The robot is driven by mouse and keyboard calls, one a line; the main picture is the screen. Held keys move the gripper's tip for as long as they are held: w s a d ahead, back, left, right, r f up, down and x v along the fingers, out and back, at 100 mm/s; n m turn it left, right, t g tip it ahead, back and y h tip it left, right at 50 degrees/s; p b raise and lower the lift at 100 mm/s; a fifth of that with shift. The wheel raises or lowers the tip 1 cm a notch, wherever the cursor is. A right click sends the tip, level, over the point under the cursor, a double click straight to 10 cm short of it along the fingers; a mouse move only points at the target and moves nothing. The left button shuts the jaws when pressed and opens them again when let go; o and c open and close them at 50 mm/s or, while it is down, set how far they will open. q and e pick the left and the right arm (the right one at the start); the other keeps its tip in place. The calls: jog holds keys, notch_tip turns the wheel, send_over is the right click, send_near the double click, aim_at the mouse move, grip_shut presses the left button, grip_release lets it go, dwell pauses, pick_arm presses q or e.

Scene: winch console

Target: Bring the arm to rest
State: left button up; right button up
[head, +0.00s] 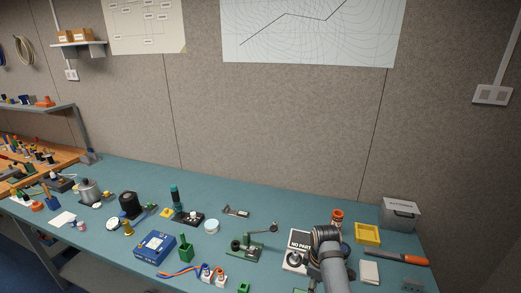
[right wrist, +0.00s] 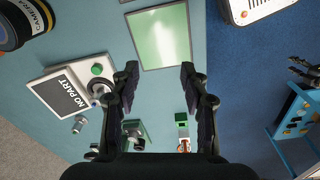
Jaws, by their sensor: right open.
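My right arm (head: 335,270) comes in from the bottom edge of the head view, over the front right of the blue-green bench. Its wrist hides much of the gripper there. In the right wrist view my right gripper (right wrist: 160,85) is open, with nothing between its fingers. A white box with a "NO PART" sign (right wrist: 76,90) and a green button lies beside the left finger; the sign also shows in the head view (head: 299,240).
A green crank device (head: 245,249) stands left of the arm. Several small items crowd the bench.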

jog(key=s+d+f+m+t, duration=0.1)
jog(key=s+d+m, duration=0.2)
jog(key=s, duration=0.4)
jog(key=s+d+f+m+t, duration=0.1)
jog(key=s+d+f+m, duration=0.1)
jog(key=s+d+m, duration=0.35)
jog(key=s+a+r+m+t, duration=0.15)
jog(key=s+r, duration=0.35)
jog(key=s, duration=0.6)
notch_tip(320, 180, down, 33)
jog(key=s+d+m+g+h+b, duration=0.1)
jog(key=s+d+g+b, duration=0.15)
jog(key=b, duration=0.45)
pick_arm(q)
notch_tip(320, 180, down, 13)
jog(key=s+b, duration=0.1)
jog(key=b, duration=0.5)
jog(key=shift+s+f, duration=0.15)
jog(key=shift+s, duration=0.2)
pick_arm(e)
jog(key=s+d+f, duration=0.1)
jog(key=s+f, duration=1.7)
jog(key=f, duration=0.4)
jog(key=shift+d+f, duration=0.2)
jog(key=shift+f, duration=0.15)
